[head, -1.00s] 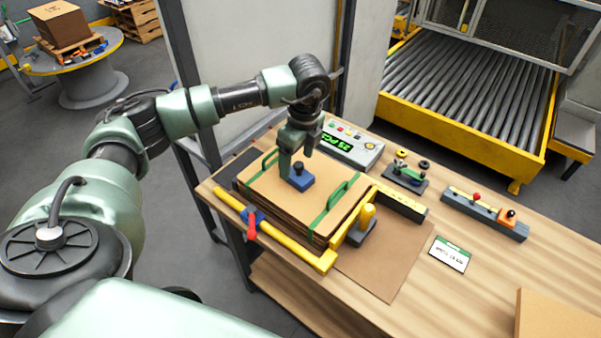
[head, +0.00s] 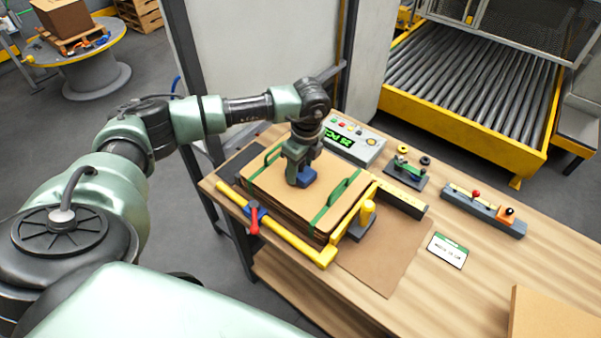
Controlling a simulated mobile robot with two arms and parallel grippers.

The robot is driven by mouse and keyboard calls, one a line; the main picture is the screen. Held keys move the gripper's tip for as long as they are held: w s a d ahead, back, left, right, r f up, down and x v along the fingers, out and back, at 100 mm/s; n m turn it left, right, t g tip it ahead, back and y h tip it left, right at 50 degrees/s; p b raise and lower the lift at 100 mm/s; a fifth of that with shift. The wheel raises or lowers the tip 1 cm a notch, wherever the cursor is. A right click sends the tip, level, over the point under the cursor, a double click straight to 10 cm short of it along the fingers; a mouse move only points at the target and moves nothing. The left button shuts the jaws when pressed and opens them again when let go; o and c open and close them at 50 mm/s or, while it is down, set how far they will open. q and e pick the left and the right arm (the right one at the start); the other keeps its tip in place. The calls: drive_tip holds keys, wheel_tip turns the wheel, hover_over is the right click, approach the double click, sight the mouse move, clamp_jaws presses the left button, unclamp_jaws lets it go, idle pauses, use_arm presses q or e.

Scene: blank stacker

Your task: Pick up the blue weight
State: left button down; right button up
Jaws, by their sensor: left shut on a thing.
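The blue weight (head: 308,178) is a small blue block on top of a stack of brown cardboard blanks (head: 272,190). The stack is bound with green straps. My left gripper (head: 300,175) is over the blue weight, pointing down, with its fingers shut on the weight's upper part. The fingers hide most of the weight's top and left side. The weight looks to be at the stack's top surface; I cannot tell whether it is lifted. My right gripper is not in view.
A yellow frame (head: 290,236) with a red-handled clamp (head: 254,220) edges the stack. A yellow-knobbed stop (head: 364,218) stands right of it. A control box (head: 352,142) with a green display is behind. Bare wooden table (head: 455,290) lies at front right.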

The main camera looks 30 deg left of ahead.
use_arm(q)
drive_tip(key=shift+w+r, duration=0.1)
drive_tip(key=shift+r, duration=0.15)
